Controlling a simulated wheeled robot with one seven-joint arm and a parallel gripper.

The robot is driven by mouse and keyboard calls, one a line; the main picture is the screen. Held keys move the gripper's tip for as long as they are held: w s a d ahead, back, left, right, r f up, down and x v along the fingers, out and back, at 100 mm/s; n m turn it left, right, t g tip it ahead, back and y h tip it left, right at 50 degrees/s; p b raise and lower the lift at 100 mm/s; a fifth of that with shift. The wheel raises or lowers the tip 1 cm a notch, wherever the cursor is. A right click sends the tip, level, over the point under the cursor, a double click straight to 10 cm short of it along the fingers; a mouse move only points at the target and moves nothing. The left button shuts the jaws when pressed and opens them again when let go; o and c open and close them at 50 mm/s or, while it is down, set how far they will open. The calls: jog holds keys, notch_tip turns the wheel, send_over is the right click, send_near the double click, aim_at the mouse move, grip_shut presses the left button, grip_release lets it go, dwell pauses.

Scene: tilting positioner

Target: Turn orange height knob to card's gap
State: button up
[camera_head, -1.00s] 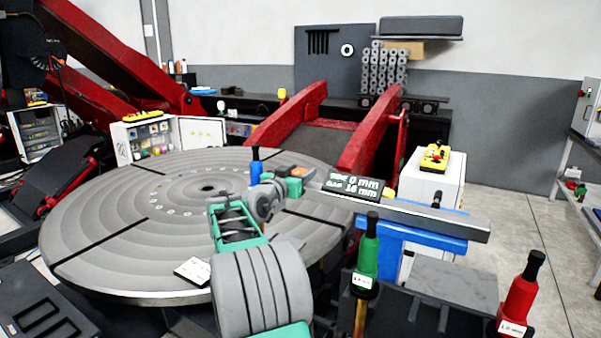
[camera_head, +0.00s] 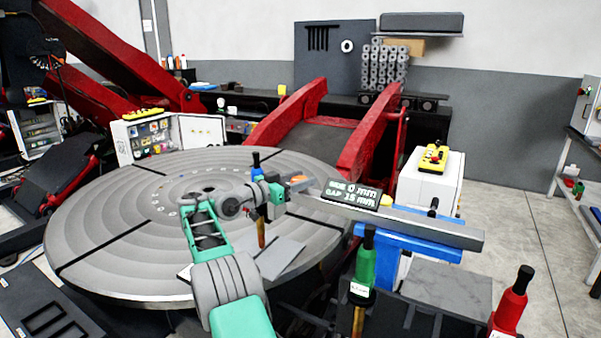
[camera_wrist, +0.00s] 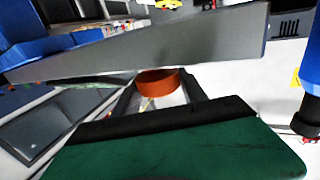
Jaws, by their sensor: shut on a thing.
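The orange height knob (camera_head: 298,179) sits at the left end of the grey bar, beside the display. It shows in the wrist view (camera_wrist: 157,80) as an orange cylinder under the bar, between my two dark fingers. My gripper (camera_wrist: 160,88) is shut on the knob. In the head view my green and grey arm reaches over the round table to it. The display (camera_head: 352,193) shows 0 mm on top and a gap of what looks like 15 mm below. A white card (camera_head: 184,273) on the table's near edge is mostly hidden behind my arm; its writing cannot be read.
The grey bar (camera_head: 430,226) runs right over a blue support (camera_head: 425,243). A blue-topped torch (camera_head: 257,165) stands by my wrist, and a grey plate (camera_head: 282,257) lies near the rim of the round table (camera_head: 110,215). Green (camera_head: 364,265) and red (camera_head: 513,305) torches stand front right.

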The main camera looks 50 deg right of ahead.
jog(key=shift+r, duration=0.1)
jog(key=o, duration=1.4)
jog(key=shift+c, duration=0.2)
jog(key=shift+f+b, duration=0.2)
jog(key=shift+b, duration=0.3)
